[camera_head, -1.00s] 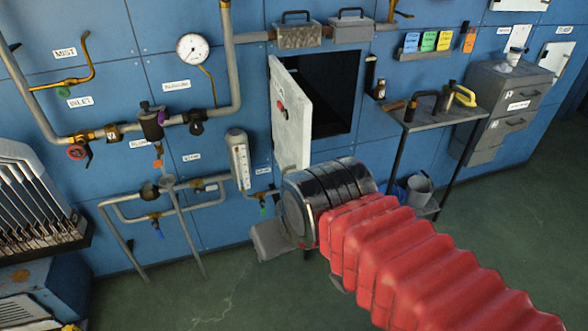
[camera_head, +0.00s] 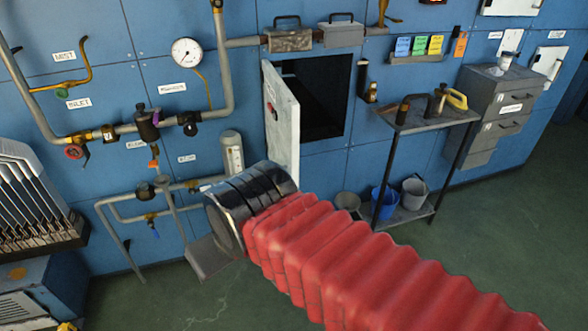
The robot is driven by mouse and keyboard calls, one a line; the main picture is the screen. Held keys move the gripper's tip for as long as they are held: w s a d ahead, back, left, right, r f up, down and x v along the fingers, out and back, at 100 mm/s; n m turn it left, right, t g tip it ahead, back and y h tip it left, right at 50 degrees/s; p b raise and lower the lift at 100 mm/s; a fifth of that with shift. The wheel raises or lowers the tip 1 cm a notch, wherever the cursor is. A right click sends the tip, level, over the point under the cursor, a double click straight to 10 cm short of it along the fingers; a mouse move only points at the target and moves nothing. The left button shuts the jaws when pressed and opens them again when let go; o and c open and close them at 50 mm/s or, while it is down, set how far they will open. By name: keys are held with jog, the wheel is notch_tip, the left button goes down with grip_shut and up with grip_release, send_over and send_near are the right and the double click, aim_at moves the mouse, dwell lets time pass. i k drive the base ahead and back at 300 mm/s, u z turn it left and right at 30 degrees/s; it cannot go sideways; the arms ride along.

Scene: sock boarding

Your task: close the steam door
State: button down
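The steam door (camera_head: 283,117) is a pale, worn panel hinged at the left edge of a dark square opening (camera_head: 311,95) in the blue wall. It stands swung out from the wall, and the opening is uncovered. A small red part (camera_head: 272,111) shows on its left-facing side. My arm, in a red ribbed sleeve, reaches in from the lower right. Its dark metal wrist is below and left of the door and overlaps its lower edge in the picture. A grey block, perhaps part of my gripper (camera_head: 207,257), shows beyond the wrist. Its fingers cannot be made out.
Pipes with valves and a gauge (camera_head: 187,52) run along the wall left of the door. A drawer cabinet (camera_head: 500,105) is farther right. The green floor is open in front.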

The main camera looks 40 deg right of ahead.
aim_at(282, 141)
jog(key=z, duration=0.15)
jog(key=i, duration=1)
jog(key=u, duration=0.15)
